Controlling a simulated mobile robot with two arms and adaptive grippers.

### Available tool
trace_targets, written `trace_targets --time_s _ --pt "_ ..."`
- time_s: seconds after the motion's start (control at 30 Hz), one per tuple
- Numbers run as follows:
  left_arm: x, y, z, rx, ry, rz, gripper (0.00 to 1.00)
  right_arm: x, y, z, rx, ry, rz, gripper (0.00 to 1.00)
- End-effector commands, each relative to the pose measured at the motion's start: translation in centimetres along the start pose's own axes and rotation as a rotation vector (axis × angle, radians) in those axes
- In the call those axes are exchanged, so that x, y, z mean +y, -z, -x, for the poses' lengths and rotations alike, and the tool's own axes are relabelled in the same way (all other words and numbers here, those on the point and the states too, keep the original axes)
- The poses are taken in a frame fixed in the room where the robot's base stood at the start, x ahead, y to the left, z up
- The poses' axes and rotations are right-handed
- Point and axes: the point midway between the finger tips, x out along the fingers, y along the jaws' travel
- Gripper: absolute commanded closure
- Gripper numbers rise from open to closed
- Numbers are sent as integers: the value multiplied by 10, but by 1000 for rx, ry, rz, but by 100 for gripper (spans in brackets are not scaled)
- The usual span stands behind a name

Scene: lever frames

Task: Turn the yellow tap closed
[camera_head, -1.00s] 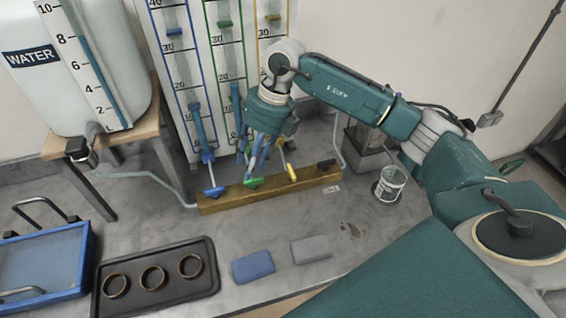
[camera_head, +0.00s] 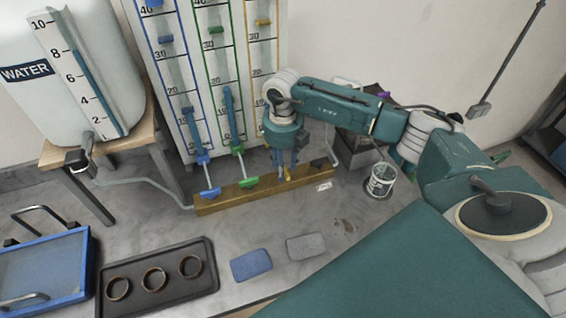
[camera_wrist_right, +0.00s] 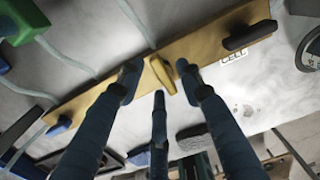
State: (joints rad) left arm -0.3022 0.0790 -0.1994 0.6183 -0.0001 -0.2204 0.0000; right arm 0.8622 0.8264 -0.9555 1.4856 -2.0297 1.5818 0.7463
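The yellow tap (camera_head: 287,173) sits on the brass manifold bar (camera_head: 218,203) on the bench, right of the green tap (camera_head: 249,182) and blue tap (camera_head: 209,194). My right gripper (camera_head: 284,165) points down over it and partly hides it. In the right wrist view, the right gripper (camera_wrist_right: 160,82) has its blue fingers apart, with the yellow handle (camera_wrist_right: 186,82) between them, close to the right finger. Whether a finger touches it, I cannot tell. The handle's exact angle is hard to read. My left gripper is not in view.
A black handle (camera_wrist_right: 248,36) is on the same bar, to the right. A clear cup (camera_head: 381,180) stands right of the bar. A dark tray (camera_head: 195,292) with rings, a blue pad (camera_head: 251,265) and a grey pad (camera_head: 306,246) lie in front. The water tank (camera_head: 70,75) stands left.

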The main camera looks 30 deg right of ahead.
Motion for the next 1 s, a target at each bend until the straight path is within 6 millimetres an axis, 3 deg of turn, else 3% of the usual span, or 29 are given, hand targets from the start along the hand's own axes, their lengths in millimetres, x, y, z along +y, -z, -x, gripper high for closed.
trace_targets --time_s 0.3,0.5,1.0 --pt "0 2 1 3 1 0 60 0 0 -3 -2 0 0 64" --pt "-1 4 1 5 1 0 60 0 0 -3 -1 0 0 100" --pt "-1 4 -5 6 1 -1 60 0 -1 -4 -2 -1 -100 100"
